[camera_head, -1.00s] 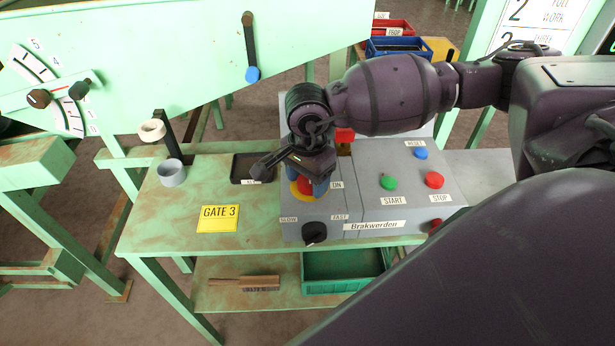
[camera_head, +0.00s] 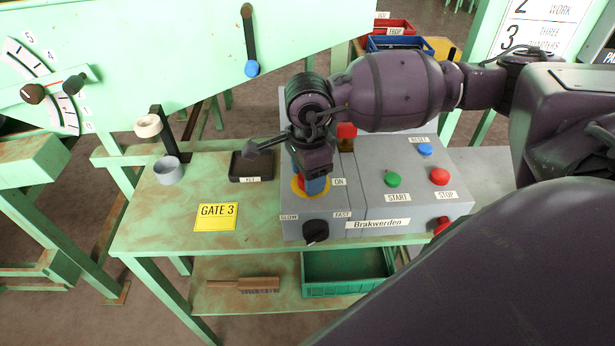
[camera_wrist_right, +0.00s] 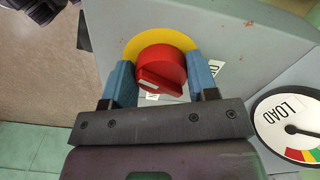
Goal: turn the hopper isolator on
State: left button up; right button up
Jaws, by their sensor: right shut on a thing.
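The hopper isolator is a red rotary knob (camera_wrist_right: 160,70) on a yellow disc (camera_wrist_right: 140,43), on the sloped grey console. In the head view its yellow disc (camera_head: 297,188) shows beside the fingers, with an ON label (camera_head: 338,182) to its right. My right gripper (camera_head: 312,187) reaches down onto it and hides most of the knob. In the right wrist view the blue fingertips (camera_wrist_right: 160,80) stand on either side of the red knob, shut on it. A pale mark shows on the knob's ridge. The labels there are partly hidden. My left gripper is out of view.
A black SLOW/FAST knob (camera_head: 315,231) is close in front. A green START button (camera_head: 393,179), a red STOP button (camera_head: 440,176) and a blue RESET button (camera_head: 425,149) are to the right.

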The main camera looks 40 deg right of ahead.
jog(key=m+b, duration=0.1)
jog(key=m, duration=0.3)
jog(key=shift+w+m, duration=0.1)
jog(key=shift+m, duration=0.2)
jog(key=m, duration=0.5)
jog(key=shift+w+d+b, duration=0.1)
jog(key=shift+d+b, duration=0.05)
jog(key=shift+b, duration=0.2)
jog(key=shift+r+m, duration=0.1)
jog(key=shift+m, duration=1.4)
jog(key=shift+w, duration=0.1)
jog(key=o, duration=0.8)
jog(key=shift+o, duration=0.6)
